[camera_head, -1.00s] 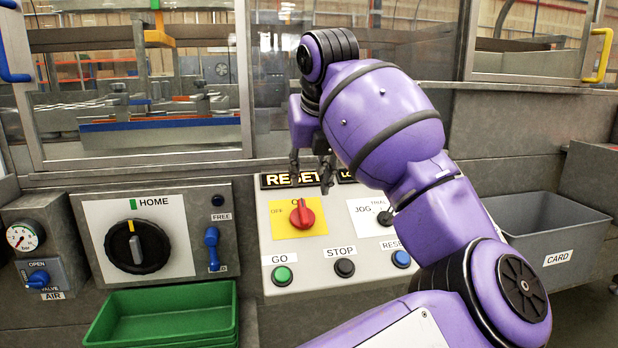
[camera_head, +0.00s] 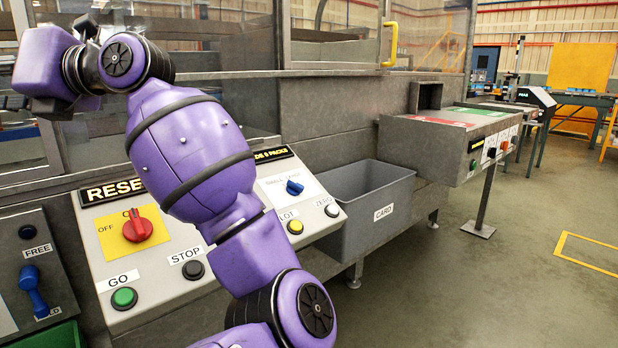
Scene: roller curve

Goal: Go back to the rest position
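My purple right arm rises from the bottom middle and bends to the upper left, in front of the control panel (camera_head: 122,262). Its wrist end is near the top left edge. My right gripper's fingers do not show there. My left gripper is not in view. On the panel, the red knob (camera_head: 137,228) sits on a yellow plate. A green GO button (camera_head: 124,298) and a black STOP button (camera_head: 193,269) are below it. The arm hides the panel's middle part.
A blue knob (camera_head: 294,187) and a yellow button (camera_head: 295,227) sit right of the arm. A grey CARD bin (camera_head: 385,215) stands beside the panel. A machine table (camera_head: 450,135) stands beyond it. The floor at right is open. A blue lever (camera_head: 33,290) is at lower left.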

